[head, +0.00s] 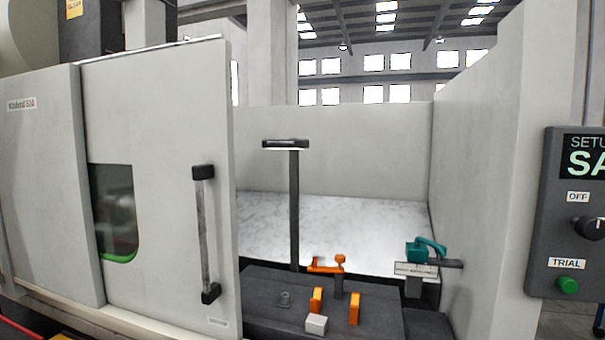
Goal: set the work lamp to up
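The work lamp (285,144) is a dark flat head on top of a dark upright post (294,210). It stands at the back of the dark machine bed, inside the open enclosure. The lamp head lies about level, and a bright strip shows along its underside. My gripper is not in the head view.
A sliding door (160,180) with a dark-ended handle (205,235) covers the left side. Orange blocks (354,308), a white block (316,324), an orange clamp (327,265) and a teal tool (425,250) are on or near the bed (260,300). A control panel (570,215) stands at right.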

